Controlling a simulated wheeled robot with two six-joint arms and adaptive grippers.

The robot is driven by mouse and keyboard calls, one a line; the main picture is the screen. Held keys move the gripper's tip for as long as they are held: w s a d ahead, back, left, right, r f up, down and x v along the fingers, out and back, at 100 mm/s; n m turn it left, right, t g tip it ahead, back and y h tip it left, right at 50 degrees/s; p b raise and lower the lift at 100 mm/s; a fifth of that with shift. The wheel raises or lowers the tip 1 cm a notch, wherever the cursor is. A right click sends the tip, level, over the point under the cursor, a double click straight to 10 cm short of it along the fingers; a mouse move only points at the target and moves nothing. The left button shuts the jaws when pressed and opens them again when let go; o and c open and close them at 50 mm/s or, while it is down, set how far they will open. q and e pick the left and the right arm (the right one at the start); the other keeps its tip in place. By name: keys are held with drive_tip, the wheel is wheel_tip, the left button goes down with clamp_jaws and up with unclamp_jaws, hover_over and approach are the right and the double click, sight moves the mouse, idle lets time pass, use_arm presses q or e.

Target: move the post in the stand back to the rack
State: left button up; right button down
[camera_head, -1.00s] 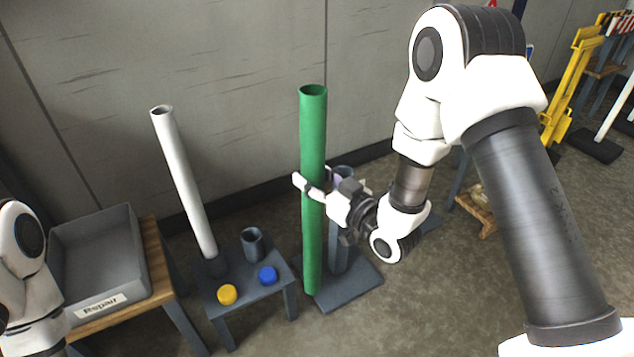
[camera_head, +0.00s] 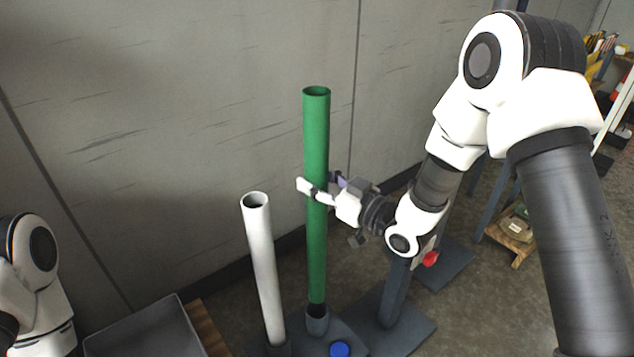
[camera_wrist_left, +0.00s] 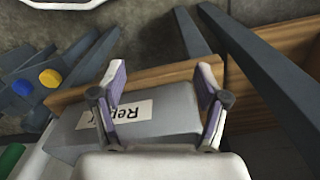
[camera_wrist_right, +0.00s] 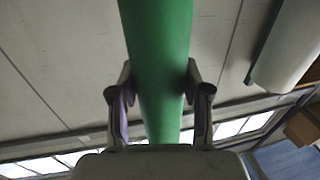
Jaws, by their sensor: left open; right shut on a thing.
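The green post (camera_head: 316,140) stands nearly upright in the head view. My right gripper (camera_head: 320,189) is shut on it at about mid-height, and the right wrist view shows the post (camera_wrist_right: 160,60) between the fingers. The post's lower end is at the mouth of a dark cup (camera_head: 317,322) on the low rack (camera_head: 350,343); I cannot tell how far it is inside. A white post (camera_head: 262,260) stands in the rack's other cup. The dark stand (camera_head: 405,330) is on the floor to the right. My left gripper (camera_wrist_left: 162,82) is open and empty near a grey bin.
The grey bin (camera_head: 145,335), labelled "Repair" (camera_wrist_left: 115,117), sits on a wooden table left of the rack. A blue cap (camera_head: 340,349) is on the rack's front. A wall is close behind the posts. A wooden pallet (camera_head: 515,235) lies at right.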

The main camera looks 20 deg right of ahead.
drive_tip(key=shift+s+d+f+b, duration=0.1)
drive_tip(key=shift+d+f+b, duration=0.05)
drive_tip(key=shift+f+b, duration=0.4)
wheel_tip(320, 180, down, 15)
drive_tip(key=b, duration=1)
drive_tip(key=shift+r+b, duration=0.1)
drive_tip(key=shift+b, duration=0.3)
drive_tip(key=shift+c, duration=2.3)
unclamp_jaws()
drive_tip(key=shift+f, duration=0.2)
approach(325, 241)
drive_tip(key=shift+s, duration=0.1)
